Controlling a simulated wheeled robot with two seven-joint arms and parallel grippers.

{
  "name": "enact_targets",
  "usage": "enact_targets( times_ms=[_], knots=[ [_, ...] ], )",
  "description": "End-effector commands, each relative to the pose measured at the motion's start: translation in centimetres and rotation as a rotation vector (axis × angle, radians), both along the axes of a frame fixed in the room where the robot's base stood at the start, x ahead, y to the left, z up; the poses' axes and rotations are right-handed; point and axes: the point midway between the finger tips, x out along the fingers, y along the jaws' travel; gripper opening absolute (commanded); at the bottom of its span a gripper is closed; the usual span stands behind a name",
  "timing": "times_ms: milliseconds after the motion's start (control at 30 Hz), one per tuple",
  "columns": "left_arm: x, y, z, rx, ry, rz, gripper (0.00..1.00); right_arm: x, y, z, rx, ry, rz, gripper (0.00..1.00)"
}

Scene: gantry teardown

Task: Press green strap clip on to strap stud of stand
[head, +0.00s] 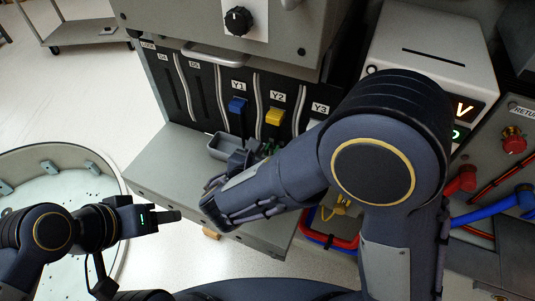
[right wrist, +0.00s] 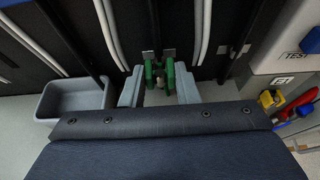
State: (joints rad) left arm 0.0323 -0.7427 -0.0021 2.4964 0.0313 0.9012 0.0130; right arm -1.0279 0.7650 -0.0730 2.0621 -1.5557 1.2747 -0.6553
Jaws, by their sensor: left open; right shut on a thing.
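My right gripper (right wrist: 159,88) is shut on the green strap clip (right wrist: 171,76), with one grey finger on each side of it in the right wrist view. A small pale stud-like piece (right wrist: 160,80) shows between the clip's green sides; I cannot tell whether the clip is pressed onto it. In the head view only a bit of green (head: 268,148) shows beyond my right arm, which hides most of this area. My left gripper (head: 172,215) is open and empty, left of the grey stand's ledge (head: 160,170).
A grey bin (right wrist: 75,97) sits left of my right gripper. Behind it stands a dark panel with a blue handle (head: 238,104), a yellow handle (head: 274,117) and pale cables. A white unit (head: 430,50) and red and blue hoses are at the right.

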Motion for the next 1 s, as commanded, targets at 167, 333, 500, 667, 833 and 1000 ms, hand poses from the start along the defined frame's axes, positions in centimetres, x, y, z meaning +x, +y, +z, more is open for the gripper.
enact_targets(
  times_ms=[167, 333, 500, 667, 833, 1000],
  knots=[
    [0.0, 0.0, 0.0, 0.0, 0.0, 0.0, 0.53, 0.4, -0.2, 0.0, 0.0, -0.001, 0.0, 0.01],
    [0.0, 0.0, 0.0, 0.0, 0.0, 0.0, 0.53, 0.6, -0.3, 0.0, 0.0, -0.001, 0.001, 0.01],
    [0.0, 0.0, 0.0, 0.0, 0.0, 0.0, 0.53, 0.6, -0.3, 0.0, 0.0, -0.001, 0.001, 0.01],
    [0.0, 0.0, 0.0, 0.0, 0.0, 0.0, 0.53, 0.7, -0.3, 0.0, 0.0, -0.001, 0.001, 0.01],
    [0.0, 0.0, -0.1, 0.0, 0.0, 0.0, 0.53, 1.1, -0.5, 0.0, 0.001, 0.0, 0.0, 0.01],
    [0.0, 0.0, -0.1, 0.0, 0.0, 0.0, 0.53, 1.5, -0.6, 0.0, 0.001, 0.0, 0.0, 0.3]
  ],
)
